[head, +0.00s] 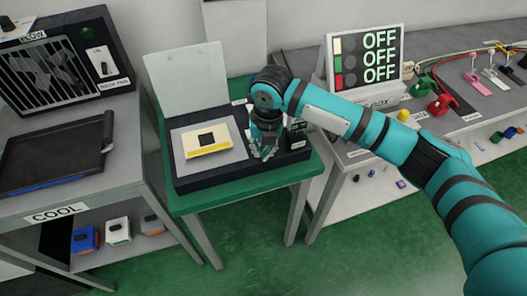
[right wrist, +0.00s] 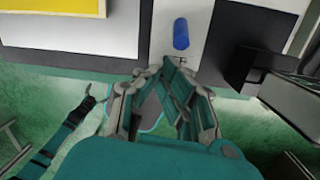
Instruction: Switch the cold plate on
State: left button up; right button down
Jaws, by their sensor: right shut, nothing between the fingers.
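The cold plate appears to be the dark unit (head: 184,185) on the green table, with a grey top, a raised pale lid at the back and a white-and-yellow block (head: 208,143) on it. My right gripper (head: 264,152) points down over the unit's right part, shut and empty. It hides part of the controls there. In the right wrist view, a blue oblong part (right wrist: 181,34) lies on a light strip just beyond the fingertips (right wrist: 166,68), apart from them. A dark block (right wrist: 247,68) stands right of it. A teal arm with a small dark end, likely my left gripper (right wrist: 90,97), shows at lower left.
A sign (head: 365,60) shows three OFF lines beside coloured squares. The right bench holds red, green and pink lever fixtures (head: 443,103). A grey cart (head: 60,200) at left carries a black tray (head: 50,160) and a fan box (head: 62,68). Green floor lies between the tables.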

jog(key=shift+w+r, duration=0.2)
jog(key=shift+w, duration=0.25)
jog(key=shift+w+a+r+p, duration=0.1)
jog(key=shift+r+p, duration=0.1)
jog(key=shift+p, duration=0.25)
